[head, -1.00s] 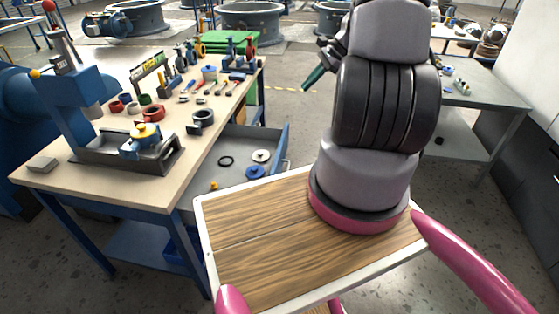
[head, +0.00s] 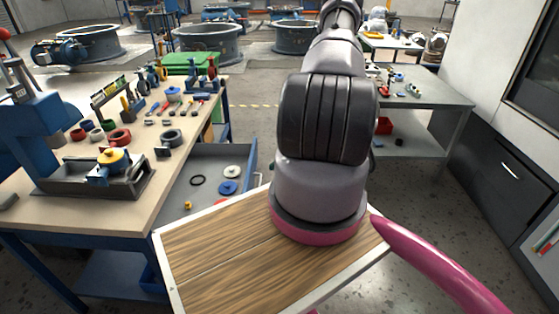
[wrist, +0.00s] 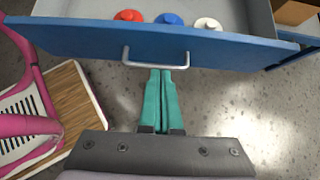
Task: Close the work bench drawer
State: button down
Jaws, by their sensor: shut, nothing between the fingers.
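The work bench (head: 120,200) has a pale top and a blue frame. Its drawer stands open on the bench's right side, with a grey inside (head: 210,170) and a blue front (head: 252,165). In the wrist view the drawer front (wrist: 220,48) faces me, with a light metal handle (wrist: 156,64) at its middle. My gripper (wrist: 160,74) has its teal fingers together and empty. Its tips are right at the handle bar; I cannot tell whether they touch it. In the head view my arm hides the gripper.
A grey table (head: 430,95) stands at the right, before dark cabinets (head: 490,165). Speckled floor lies open between bench and table.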

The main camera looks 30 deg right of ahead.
jog(key=shift+w+a+f, duration=0.5)
jog(key=shift+w+a, duration=0.15)
jog(key=shift+a, duration=0.3)
jog(key=shift+w+a+f, duration=0.5)
jog(key=shift+w+a, duration=0.2)
jog(key=shift+a, duration=0.3)
jog(key=shift+w+a+f, duration=0.5)
jog(key=shift+w+a, duration=0.15)
jog(key=shift+a, duration=0.3)
jog(key=shift+a, duration=0.1)
